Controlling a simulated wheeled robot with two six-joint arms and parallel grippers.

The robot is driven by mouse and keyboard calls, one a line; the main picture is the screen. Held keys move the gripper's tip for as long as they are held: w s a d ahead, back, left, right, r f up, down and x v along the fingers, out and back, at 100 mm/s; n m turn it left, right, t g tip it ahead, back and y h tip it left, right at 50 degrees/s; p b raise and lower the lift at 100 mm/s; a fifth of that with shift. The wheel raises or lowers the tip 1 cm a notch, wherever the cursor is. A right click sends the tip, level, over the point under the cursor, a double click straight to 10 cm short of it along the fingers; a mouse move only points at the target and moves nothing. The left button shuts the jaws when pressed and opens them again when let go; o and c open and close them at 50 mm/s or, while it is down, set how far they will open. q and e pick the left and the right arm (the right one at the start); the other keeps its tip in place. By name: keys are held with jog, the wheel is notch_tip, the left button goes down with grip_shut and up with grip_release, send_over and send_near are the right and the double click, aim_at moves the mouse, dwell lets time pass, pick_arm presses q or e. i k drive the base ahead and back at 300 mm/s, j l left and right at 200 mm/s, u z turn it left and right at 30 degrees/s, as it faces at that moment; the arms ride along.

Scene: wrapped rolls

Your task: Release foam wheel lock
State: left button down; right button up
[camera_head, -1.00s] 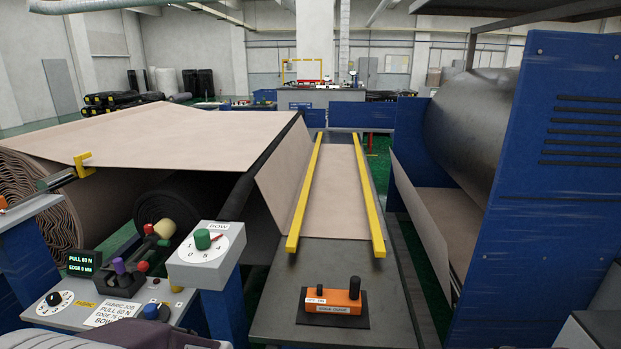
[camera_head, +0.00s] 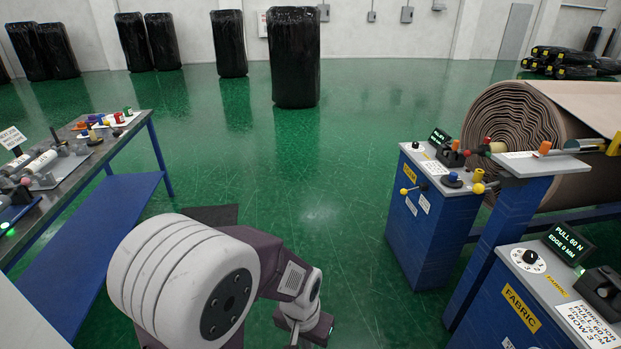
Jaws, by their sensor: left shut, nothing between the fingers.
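A small blue console (camera_head: 436,220) stands right of centre. On its top are a pale cylinder (camera_head: 497,147) that looks like a foam wheel, red and black knobs, a blue knob (camera_head: 453,177) and a yellow ball knob (camera_head: 478,188). I cannot tell which part is the wheel lock. My left gripper (camera_head: 296,338) points down at the bottom edge, well left of the console and touching nothing visible. It is shut and empty; its fingertips are barely seen. My right gripper is not in view.
A second console marked FABRIC (camera_head: 520,305) stands at lower right. A large beige fabric roll (camera_head: 515,125) is behind. A blue workbench (camera_head: 100,215) with small parts is at left. Open green floor lies between. Black wrapped rolls (camera_head: 294,60) stand at the back.

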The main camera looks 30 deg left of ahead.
aim_at(404, 191)
jog(key=j+u, duration=0.15)
jog(key=i+j, duration=0.25)
jog(key=i, duration=0.2)
jog(key=i+j+u, duration=0.1)
jog(key=i+j, duration=0.15)
jog(key=i, duration=0.2)
jog(key=i+j, duration=0.2)
jog(key=i, duration=0.3)
jog(key=i+j+u, duration=0.1)
jog(key=i, duration=0.35)
jog(key=i+j, duration=0.25)
jog(key=i, duration=0.2)
